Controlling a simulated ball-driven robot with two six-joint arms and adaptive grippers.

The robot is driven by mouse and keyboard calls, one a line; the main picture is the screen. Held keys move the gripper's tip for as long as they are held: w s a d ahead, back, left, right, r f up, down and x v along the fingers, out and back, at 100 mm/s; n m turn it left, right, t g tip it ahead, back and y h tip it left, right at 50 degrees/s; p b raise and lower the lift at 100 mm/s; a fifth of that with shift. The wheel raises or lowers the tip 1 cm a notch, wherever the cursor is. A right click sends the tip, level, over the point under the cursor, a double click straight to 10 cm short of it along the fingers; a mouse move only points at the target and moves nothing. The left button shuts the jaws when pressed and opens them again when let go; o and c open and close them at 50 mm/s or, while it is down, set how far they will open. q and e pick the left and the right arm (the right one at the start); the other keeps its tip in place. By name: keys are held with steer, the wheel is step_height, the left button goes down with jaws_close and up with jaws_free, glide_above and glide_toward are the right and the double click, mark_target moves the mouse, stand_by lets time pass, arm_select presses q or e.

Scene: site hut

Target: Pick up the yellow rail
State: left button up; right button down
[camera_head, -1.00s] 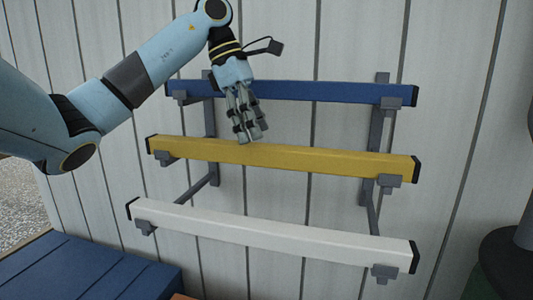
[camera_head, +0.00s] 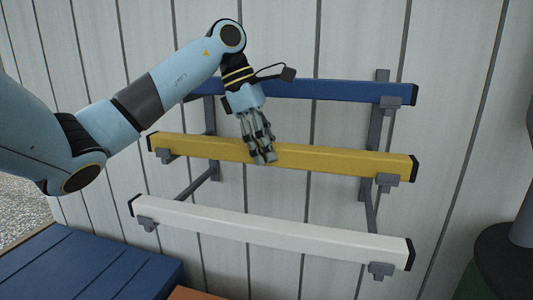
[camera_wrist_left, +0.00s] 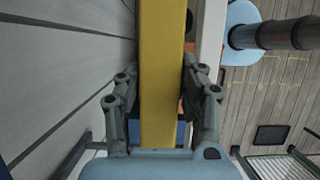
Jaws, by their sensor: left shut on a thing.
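The yellow rail (camera_head: 330,162) is a long bar with black end caps, lying across two grey brackets on the wall rack in the head view. My left gripper (camera_head: 262,156) is at the rail, a little left of its middle, coming from above. In the left wrist view the yellow rail (camera_wrist_left: 161,75) runs between the two fingers of my left gripper (camera_wrist_left: 162,100), which are shut on it from both sides. The rail still appears to rest at its brackets. My right gripper is not in view.
A blue rail (camera_head: 340,91) lies above and a white rail (camera_head: 280,231) below on the same rack. Grey brackets (camera_head: 387,181) stick out from the panelled wall (camera_head: 470,80). A blue box-like surface (camera_head: 90,265) is at the lower left.

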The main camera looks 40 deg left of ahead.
arm_select(q)
jaws_close()
steer(key=shift+r, duration=0.2)
